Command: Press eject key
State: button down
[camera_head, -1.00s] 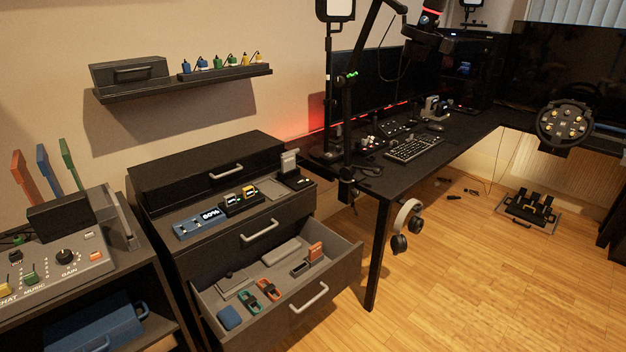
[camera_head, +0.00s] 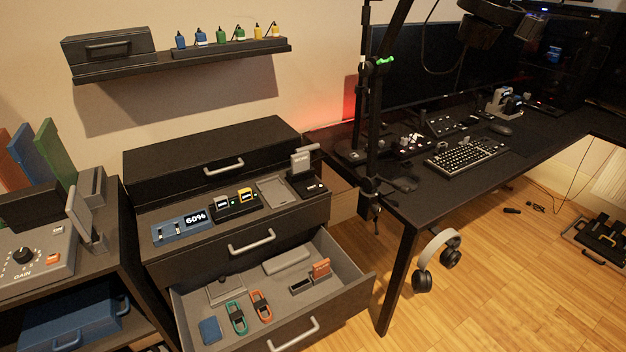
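No key is readable as an eject key at this size. On top of the drawer unit (camera_head: 160,218), a small black dock (camera_head: 316,190) holds an upright grey card (camera_head: 301,162) and bears a small light mark on its top. My gripper is not in view.
The open drawer (camera_head: 350,277) juts out with several small items inside. A desk (camera_head: 402,212) with a keyboard (camera_head: 466,158) stands to the right, headphones (camera_head: 436,255) hanging at its edge. A console (camera_head: 40,262) is at left.

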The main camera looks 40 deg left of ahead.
aim_at(312, 188)
jog(key=u, duration=0.3)
jog(key=i, duration=0.6)
jog(key=u, duration=1.2)
jog(key=i, duration=0.65)
jog(key=u, duration=0.7)
